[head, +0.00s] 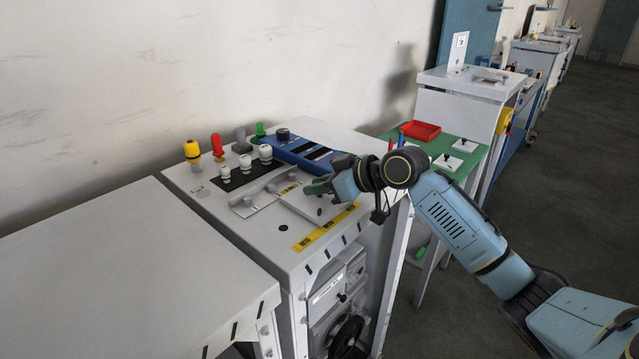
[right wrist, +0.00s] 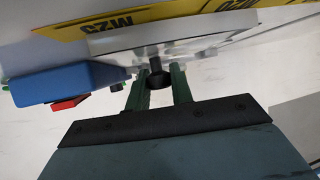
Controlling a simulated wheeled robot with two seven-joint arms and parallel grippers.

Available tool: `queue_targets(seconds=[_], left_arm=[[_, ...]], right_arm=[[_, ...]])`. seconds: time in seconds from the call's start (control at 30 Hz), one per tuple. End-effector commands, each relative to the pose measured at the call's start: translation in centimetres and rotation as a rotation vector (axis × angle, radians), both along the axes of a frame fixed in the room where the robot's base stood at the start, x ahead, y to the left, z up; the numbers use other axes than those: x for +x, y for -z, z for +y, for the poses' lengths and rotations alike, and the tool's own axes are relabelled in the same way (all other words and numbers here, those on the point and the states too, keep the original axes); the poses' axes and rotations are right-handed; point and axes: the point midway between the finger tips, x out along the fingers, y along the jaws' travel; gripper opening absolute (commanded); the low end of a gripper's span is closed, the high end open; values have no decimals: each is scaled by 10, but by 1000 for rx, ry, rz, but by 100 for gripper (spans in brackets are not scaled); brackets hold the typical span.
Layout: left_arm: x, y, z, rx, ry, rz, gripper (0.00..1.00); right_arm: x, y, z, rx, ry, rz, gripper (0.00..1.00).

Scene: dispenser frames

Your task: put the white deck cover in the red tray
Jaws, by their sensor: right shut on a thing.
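The white deck cover (head: 300,207) is a flat pale plate on top of the grey dispenser cabinet, beside the yellow label strip. My right gripper (head: 318,186) is over the cover and shut on its dark knob. In the right wrist view, the green fingers (right wrist: 160,88) close around the black knob (right wrist: 157,80), with the white plate (right wrist: 150,40) beyond. I cannot tell whether the cover is touching the deck or slightly raised. The red tray (head: 420,130) stands farther back on a green-topped table, right of the cabinet. My left gripper is not in view.
A blue device (head: 300,150), white-topped knobs (head: 246,164) and coloured bottles (head: 193,152) stand behind the cover. Small white plates with black knobs (head: 446,162) lie on the green tabletop (head: 430,148) near the tray. A bare cabinet top (head: 120,250) is at left.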

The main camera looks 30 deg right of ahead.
Motion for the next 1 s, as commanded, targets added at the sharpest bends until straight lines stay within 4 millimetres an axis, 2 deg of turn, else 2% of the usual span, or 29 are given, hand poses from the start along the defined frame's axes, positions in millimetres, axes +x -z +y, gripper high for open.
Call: queue_targets(seconds=[0.3,0.33,0.47,0.8,1.0], left_arm=[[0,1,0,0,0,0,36],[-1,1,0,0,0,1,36],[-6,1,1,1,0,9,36],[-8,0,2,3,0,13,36],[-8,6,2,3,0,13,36]], right_arm=[[0,2,0,0,0,-2,0],[0,2,0,-1,0,-1,26],[0,2,0,-1,0,0,43],[0,-2,0,0,0,-2,44],[-21,-13,-14,-6,0,-1,44]])
